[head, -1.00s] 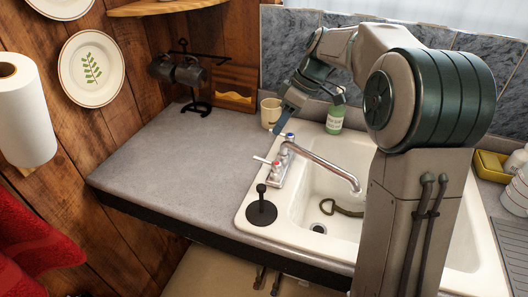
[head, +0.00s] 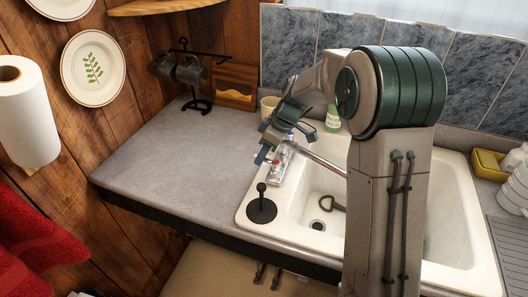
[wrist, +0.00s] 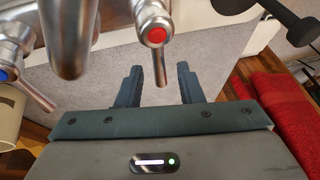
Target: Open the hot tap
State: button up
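The hot tap (wrist: 152,22), chrome with a red cap, is at the top centre of the wrist view. Its thin lever points down between the fingers of my gripper (wrist: 159,72). The fingers are open, one on each side of the lever, with gaps showing. The cold tap (wrist: 10,50), with a blue cap, is at the left, and the chrome spout (wrist: 68,45) stands between the taps. In the head view, my gripper (head: 266,150) is at the left side of the taps, and the hot tap's red cap (head: 277,162) shows just beside it.
The white sink (head: 312,205) holds a dark metal object (head: 333,204). A black plunger-like item (head: 261,207) stands on its left rim. A cream mug (head: 269,106) and a green bottle (head: 333,118) are behind the taps.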

grip_shut()
jog(key=shift+n+b, duration=0.3)
jog(key=shift+s+a+f+n+g+b, duration=0.1)
jog(key=shift+s+n+g+b, duration=0.25)
jog(key=shift+n+b, duration=0.4)
jog(key=shift+s+a+n+g+h+b, duration=0.1)
jog(key=shift+s+n+g+h+b, duration=0.25)
jog(key=shift+n, duration=0.65)
jog(key=shift+s+n+g+h+b, duration=0.25)
jog(key=shift+n+g, duration=0.25)
jog(key=shift+n, duration=0.45)
jog(key=shift+s, duration=0.1)
jog(key=shift+o, duration=0.3)
grip_release()
